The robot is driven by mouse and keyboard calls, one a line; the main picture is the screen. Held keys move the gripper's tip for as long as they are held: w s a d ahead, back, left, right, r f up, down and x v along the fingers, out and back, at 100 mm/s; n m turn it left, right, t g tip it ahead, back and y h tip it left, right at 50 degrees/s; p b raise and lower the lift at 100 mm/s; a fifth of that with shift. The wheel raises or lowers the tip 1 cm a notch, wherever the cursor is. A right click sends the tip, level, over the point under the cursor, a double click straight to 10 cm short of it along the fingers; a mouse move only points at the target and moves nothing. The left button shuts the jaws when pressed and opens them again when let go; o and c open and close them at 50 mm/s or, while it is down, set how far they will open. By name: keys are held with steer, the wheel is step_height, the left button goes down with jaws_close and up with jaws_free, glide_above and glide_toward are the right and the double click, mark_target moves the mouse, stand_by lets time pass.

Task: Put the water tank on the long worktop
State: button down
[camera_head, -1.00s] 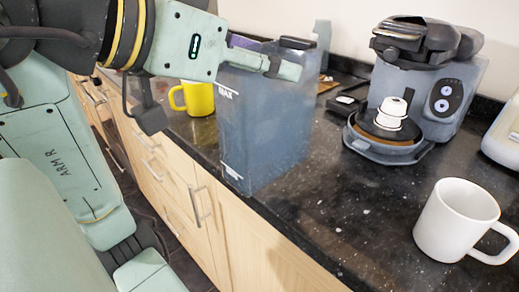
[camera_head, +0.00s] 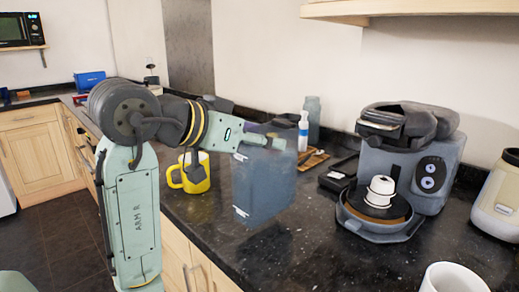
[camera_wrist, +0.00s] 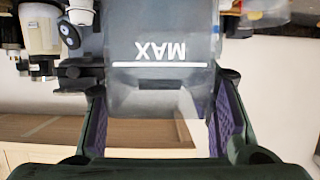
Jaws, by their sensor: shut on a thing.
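The water tank (camera_head: 262,190) is a translucent blue-grey box with white marks. My gripper (camera_head: 268,141) is shut on its upper part. In the wrist view the tank (camera_wrist: 160,75) sits between the two purple-padded fingers of my gripper (camera_wrist: 160,118), with its "MAX" line upside down. The tank is roughly upright over the front part of the long dark worktop (camera_head: 290,250). I cannot tell whether its base touches the surface. My fingers hide part of its top.
A yellow mug (camera_head: 196,178) stands left of the tank. A coffee machine (camera_head: 400,165) stands to the right, with a white mug (camera_head: 452,280) nearer. A spray bottle (camera_head: 303,130) and a dark tray (camera_head: 338,177) are behind.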

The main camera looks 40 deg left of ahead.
steer(key=shift+w+a+f+p, duration=0.1)
steer(key=shift+w+f+p, duration=0.05)
steer(key=shift+f, duration=0.75)
steer(key=shift+w+a+f+p, duration=0.1)
steer(key=shift+f+p, duration=0.05)
steer(key=shift+f, duration=0.7)
steer(key=shift+f, duration=0.2)
steer(key=c, duration=0.7)
jaws_free()
steer(key=shift+c, duration=0.2)
